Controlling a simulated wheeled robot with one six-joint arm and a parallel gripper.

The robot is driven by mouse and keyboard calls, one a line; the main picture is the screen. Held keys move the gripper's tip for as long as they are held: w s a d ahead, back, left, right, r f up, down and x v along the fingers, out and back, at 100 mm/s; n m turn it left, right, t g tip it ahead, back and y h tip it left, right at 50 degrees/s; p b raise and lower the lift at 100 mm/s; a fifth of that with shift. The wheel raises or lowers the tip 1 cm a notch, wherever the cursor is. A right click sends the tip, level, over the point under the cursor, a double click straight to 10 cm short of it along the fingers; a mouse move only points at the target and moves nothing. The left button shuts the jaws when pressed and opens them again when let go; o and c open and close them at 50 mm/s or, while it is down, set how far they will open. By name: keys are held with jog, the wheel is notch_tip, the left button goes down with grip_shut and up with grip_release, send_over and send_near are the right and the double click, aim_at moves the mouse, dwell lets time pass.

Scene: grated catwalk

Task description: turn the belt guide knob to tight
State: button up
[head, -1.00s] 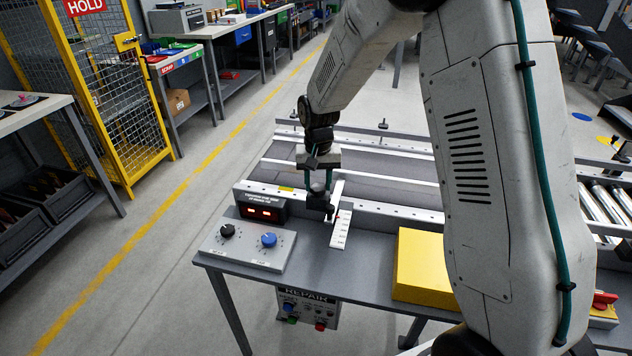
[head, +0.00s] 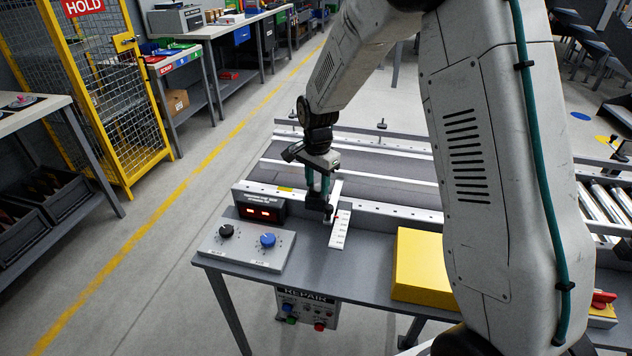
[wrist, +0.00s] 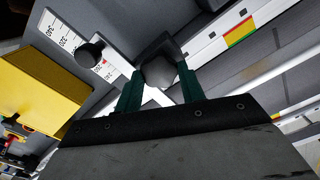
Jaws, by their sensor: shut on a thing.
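My gripper (head: 318,188) points down at the near rail of the conveyor, beside a white printed scale (head: 340,232). Its two teal fingers (wrist: 158,85) are shut on a dark faceted knob (wrist: 158,66), taken to be the belt guide knob. In the head view the gripper partly hides this knob (head: 316,202). A round black knob end (wrist: 90,52) stands over the scale (wrist: 62,35) in the wrist view, apart from the fingers. A red-yellow-green strip (wrist: 240,32) is on the rail. I cannot read any tight marking.
A panel with a black dial (head: 227,230) and a blue dial (head: 268,240) lies left on the grey table. A display with red digits (head: 263,213) stands behind it. A yellow block (head: 422,265) stands to the right. The table between scale and block is clear.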

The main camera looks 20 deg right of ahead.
aim_at(316, 186)
jog(key=shift+w+a+r+m, duration=0.1)
jog(key=shift+w+a+m, duration=0.1)
jog(key=shift+m, duration=0.1)
dwell(0.4)
jog(key=o, duration=1)
jog(key=shift+s+a, duration=0.1)
notch_tip(316, 186, up, 8)
jog(key=shift+f, duration=0.15)
